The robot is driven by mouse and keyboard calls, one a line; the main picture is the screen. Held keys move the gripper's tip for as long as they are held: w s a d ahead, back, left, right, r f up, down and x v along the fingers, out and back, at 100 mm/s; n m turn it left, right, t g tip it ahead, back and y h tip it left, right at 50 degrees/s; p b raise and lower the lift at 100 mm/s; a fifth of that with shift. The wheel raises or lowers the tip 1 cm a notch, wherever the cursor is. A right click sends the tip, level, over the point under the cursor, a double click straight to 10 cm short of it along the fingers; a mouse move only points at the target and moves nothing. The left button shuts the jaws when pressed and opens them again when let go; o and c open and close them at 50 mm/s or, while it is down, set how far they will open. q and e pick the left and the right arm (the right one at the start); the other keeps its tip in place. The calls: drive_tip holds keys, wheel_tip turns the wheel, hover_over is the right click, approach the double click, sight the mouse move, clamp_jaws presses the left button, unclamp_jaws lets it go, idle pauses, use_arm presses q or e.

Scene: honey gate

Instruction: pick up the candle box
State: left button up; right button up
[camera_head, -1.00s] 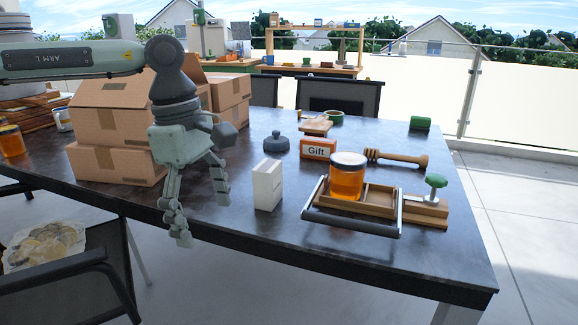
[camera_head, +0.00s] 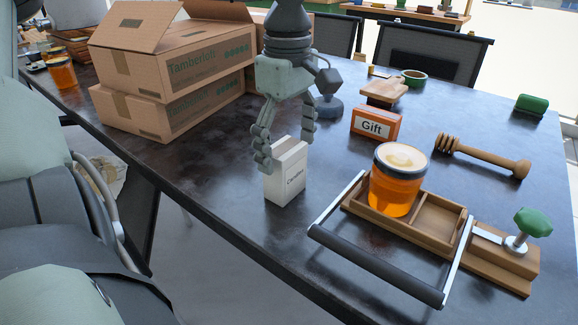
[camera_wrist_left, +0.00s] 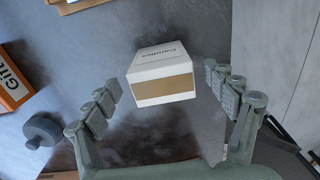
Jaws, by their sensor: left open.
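The candle box (camera_head: 287,181) is a small white box lettered "Candles", standing upright on the dark table near its front edge. In the left wrist view the candle box (camera_wrist_left: 161,74) shows a white face and a tan band, and lies between and beyond the fingertips. My left gripper (camera_head: 285,153) is open and points down over the box, its fingers around the upper part. In the left wrist view the left gripper (camera_wrist_left: 168,92) has a finger on each side, with gaps to the box. My right gripper is not in view.
An orange Gift box (camera_head: 376,124) and a grey lidded knob (camera_head: 327,108) stand behind. A honey jar (camera_head: 398,184) sits in a wooden tray (camera_head: 437,217) with a dark handle bar at right. Cardboard boxes (camera_head: 172,74) stand at left. A wooden dipper (camera_head: 482,155) lies at right.

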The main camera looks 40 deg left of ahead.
use_arm(q)
drive_tip(key=f, duration=0.5)
drive_tip(key=shift+s+a+f, duration=0.15)
drive_tip(key=shift+a, duration=0.1)
drive_tip(key=shift+c, duration=0.3)
drive_tip(key=c, duration=1.2)
